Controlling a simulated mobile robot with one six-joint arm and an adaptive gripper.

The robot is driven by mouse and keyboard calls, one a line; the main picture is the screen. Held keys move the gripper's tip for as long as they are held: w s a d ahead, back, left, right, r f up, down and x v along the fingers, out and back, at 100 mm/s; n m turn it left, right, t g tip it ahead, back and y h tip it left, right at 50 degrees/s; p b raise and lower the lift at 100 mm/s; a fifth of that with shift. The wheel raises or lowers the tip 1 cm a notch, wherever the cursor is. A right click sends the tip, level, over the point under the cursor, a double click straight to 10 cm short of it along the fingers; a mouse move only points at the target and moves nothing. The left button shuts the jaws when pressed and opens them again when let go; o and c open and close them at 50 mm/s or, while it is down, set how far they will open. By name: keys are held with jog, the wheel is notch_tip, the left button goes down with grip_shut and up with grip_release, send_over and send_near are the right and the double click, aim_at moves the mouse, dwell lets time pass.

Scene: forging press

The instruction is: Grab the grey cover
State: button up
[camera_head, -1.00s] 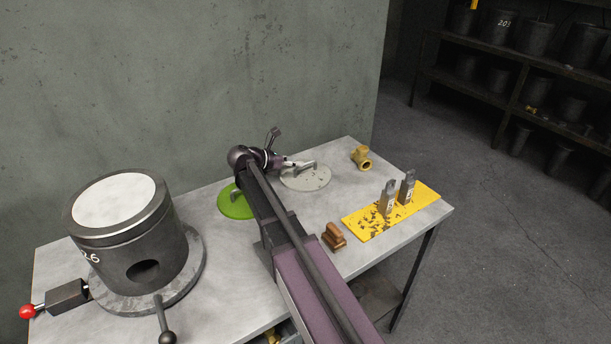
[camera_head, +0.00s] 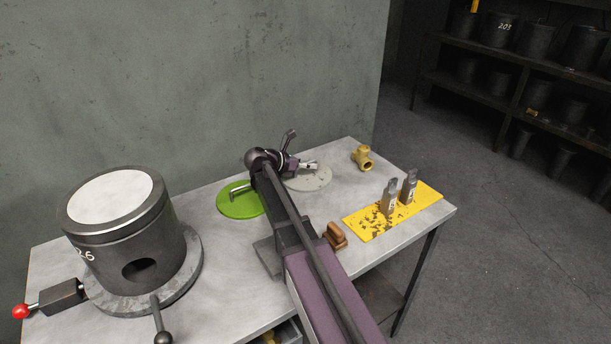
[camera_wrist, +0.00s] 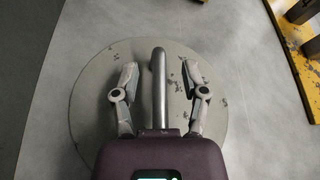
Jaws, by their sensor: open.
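The grey cover (camera_head: 318,181) is a flat round disc with chipped paint, lying on the table behind the end of my arm. In the wrist view the grey cover (camera_wrist: 95,112) fills the middle, with its upright bar handle (camera_wrist: 159,85) standing between my fingers. My gripper (camera_wrist: 160,78) is open, one finger on each side of the handle, with a gap on both sides. In the head view my gripper (camera_head: 308,166) is over the cover and hides part of it.
A green cover (camera_head: 238,204) with a handle lies just left of my arm. A brass fitting (camera_head: 362,158), a yellow plate (camera_head: 372,222) with two grey upright blocks, and a brown block (camera_head: 336,236) lie to the right. A large dark cylinder (camera_head: 130,245) stands at left.

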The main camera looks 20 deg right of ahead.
grip_shut()
jog(key=shift+r, duration=0.2)
dwell(0.5)
notch_tip(320, 180, up, 10)
jog(key=p, duration=1)
jog(key=shift+f, duration=0.2)
dwell(0.3)
